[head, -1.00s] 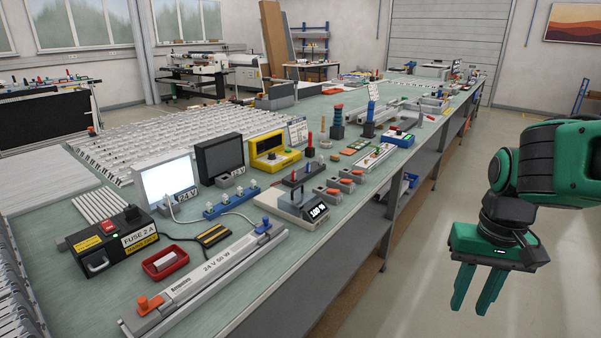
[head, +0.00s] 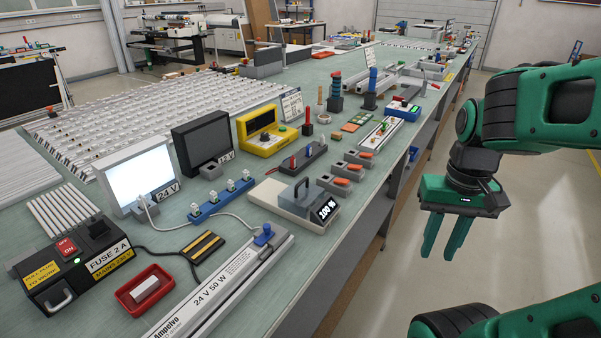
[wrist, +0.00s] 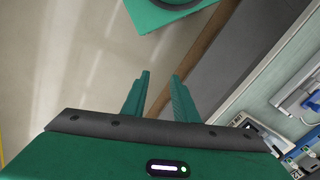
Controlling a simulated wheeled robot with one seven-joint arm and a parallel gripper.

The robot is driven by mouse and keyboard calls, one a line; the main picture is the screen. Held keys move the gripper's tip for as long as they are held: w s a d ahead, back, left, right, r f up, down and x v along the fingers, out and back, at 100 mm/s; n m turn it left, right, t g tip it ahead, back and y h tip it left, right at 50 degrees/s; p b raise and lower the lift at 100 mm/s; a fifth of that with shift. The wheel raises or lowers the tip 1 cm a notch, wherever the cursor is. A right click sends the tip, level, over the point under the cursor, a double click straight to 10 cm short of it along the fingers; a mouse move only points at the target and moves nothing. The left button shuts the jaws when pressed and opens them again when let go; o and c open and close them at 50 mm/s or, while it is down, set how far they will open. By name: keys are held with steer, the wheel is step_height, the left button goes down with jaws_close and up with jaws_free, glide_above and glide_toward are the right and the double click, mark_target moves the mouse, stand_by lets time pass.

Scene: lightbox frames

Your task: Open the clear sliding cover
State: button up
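A pale box with a "100 %" display (head: 326,209) stands near the right edge of the bench. A see-through grey piece (head: 300,191) with a dark top sits upright on it; it looks like the clear cover, but I cannot tell how far it is slid. My gripper (head: 444,240) hangs to the right of the bench, over the floor, fingers pointing down, well apart from the box. It is open and empty. In the wrist view its two fingers (wrist: 160,95) stand apart over the floor and bench side; the cover cannot be made out there.
The bench (head: 240,285) is crowded. Grey blocks with orange levers (head: 345,172), a blue socket strip (head: 222,203), a lit panel (head: 142,180), a fuse box (head: 75,262), a red tray (head: 144,290) and a long lamp bar (head: 225,285) surround the box. The floor right of the bench is free.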

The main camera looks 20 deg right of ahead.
steer(key=w+r, duration=0.1)
steer(key=r, duration=0.1)
steer(key=m+t+y, duration=0.1)
steer(key=m+t, duration=0.1)
steer(key=m, duration=0.2)
glide_toward(302, 182)
steer(key=f, duration=0.2)
steer(key=w+f, duration=0.1)
steer(key=f, duration=0.1)
steer(key=a+f, duration=0.1)
steer(key=f, duration=0.2)
steer(key=shift+w, duration=0.25)
jaws_close()
stand_by(0.4)
